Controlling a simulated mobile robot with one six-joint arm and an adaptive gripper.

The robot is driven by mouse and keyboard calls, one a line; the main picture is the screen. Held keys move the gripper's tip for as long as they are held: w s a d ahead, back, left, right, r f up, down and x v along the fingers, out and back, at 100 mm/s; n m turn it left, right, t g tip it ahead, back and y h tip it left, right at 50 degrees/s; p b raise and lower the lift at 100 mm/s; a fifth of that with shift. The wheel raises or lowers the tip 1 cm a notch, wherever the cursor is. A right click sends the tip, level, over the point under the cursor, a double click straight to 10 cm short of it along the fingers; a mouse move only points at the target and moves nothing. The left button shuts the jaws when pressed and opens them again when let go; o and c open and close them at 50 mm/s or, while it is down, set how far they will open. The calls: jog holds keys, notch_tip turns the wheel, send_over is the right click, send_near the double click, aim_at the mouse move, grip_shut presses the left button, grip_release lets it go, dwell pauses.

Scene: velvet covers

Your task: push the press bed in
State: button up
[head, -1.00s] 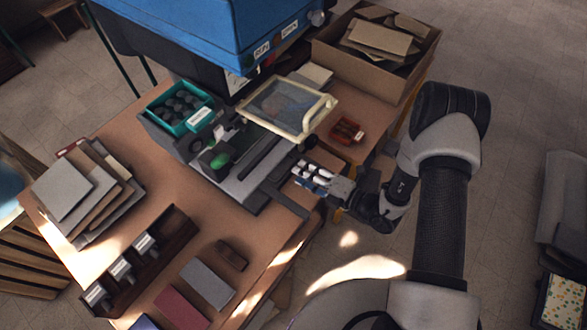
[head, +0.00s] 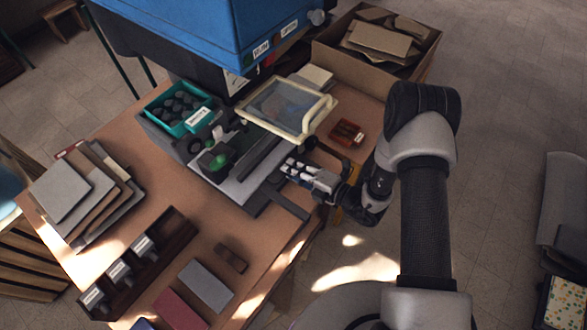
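The press bed (head: 232,188) is a pale grey plate on dark rails, sticking out from under the blue press (head: 190,32) toward the front of the table. A dark fixture with a green knob (head: 219,162) sits on it. A cream-framed clear guard (head: 327,107) is tilted up above the bed's right part. My gripper (head: 291,166) is at the right end of the bed, just below the guard, with its fingertips pointing left. I cannot tell whether it touches the bed. Its fingers are small and bunched, and nothing is clearly held.
A teal tray of dark pieces (head: 207,104) stands left of the bed. A small red tray (head: 343,141) lies to the right, with a cardboard box (head: 425,58) behind. Stacked boards (head: 62,189) and a dark stamp rack (head: 185,233) occupy the left and front.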

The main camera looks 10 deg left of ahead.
aim_at(281, 162)
grip_shut()
jog(key=shift+a, duration=0.1)
jog(key=x, duration=0.2)
jog(key=r+x, duration=0.1)
jog(key=x, duration=0.1)
jog(key=shift+w+a+b, duration=0.15)
jog(key=shift+a+b, duration=0.1)
jog(key=shift+b, duration=0.1)
jog(key=shift+o, duration=2.3)
grip_release()
jog(key=shift+a, duration=0.1)
jog(key=shift+o, duration=0.5)
